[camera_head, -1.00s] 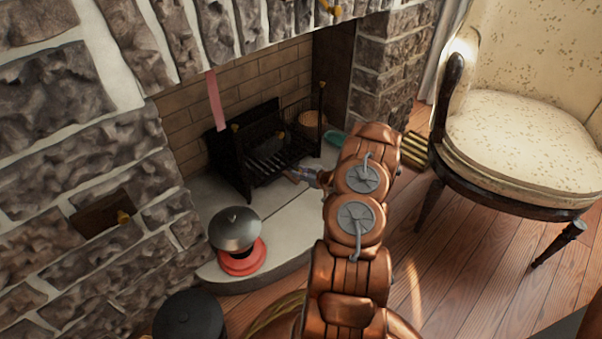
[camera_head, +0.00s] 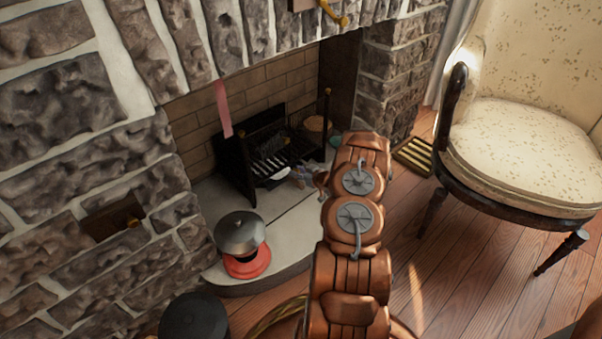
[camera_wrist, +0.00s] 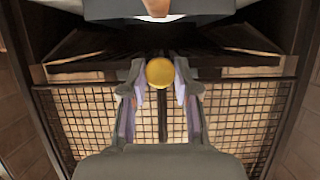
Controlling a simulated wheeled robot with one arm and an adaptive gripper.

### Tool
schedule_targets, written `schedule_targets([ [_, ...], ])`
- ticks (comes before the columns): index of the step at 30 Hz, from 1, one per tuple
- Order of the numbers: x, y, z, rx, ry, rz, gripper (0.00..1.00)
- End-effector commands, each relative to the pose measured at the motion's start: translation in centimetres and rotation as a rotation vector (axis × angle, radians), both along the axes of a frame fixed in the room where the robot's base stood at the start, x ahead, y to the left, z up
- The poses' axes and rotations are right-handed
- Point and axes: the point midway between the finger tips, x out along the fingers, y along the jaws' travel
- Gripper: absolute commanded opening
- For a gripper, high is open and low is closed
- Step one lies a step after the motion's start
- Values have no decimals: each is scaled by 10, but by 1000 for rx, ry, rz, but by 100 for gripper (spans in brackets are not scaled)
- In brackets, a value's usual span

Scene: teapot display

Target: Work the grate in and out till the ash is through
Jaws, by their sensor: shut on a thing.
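The black fire grate (camera_head: 240,172) stands in the brick fireplace, with bars across its front. My gripper (camera_head: 294,176) is low at the front of the grate in the head view. In the wrist view my gripper (camera_wrist: 160,86) is shut on a round brass knob (camera_wrist: 160,72), with one finger on each side of it. A dark stem runs from the knob between the fingers. Wire mesh (camera_wrist: 80,115) shows beyond, between dark side walls. A pale piece (camera_head: 275,174) shows just left of the gripper. I cannot make out any ash.
A grey-lidded red pot (camera_head: 246,264) stands on the pale hearth (camera_head: 217,205). A pink strip (camera_head: 223,108) hangs at the opening. A dark round object (camera_head: 194,318) is at the lower left. A cream chair (camera_head: 525,145) stands on the wood floor at right.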

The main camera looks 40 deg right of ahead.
Motion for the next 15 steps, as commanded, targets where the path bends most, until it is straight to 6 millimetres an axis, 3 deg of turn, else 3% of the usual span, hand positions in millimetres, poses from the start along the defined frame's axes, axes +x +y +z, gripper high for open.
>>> schedule_targets([
  [3, 2, -1, 2, -4, -5, -1, 0],
  [4, 2, -1, 2, -4, -6, -1, 32],
  [6, 2, -1, 2, -3, -6, 0, 39],
  [10, 2, -1, 2, -4, -5, -1, 53],
  [15, 1, -1, 2, -2, -5, 0, 55],
])
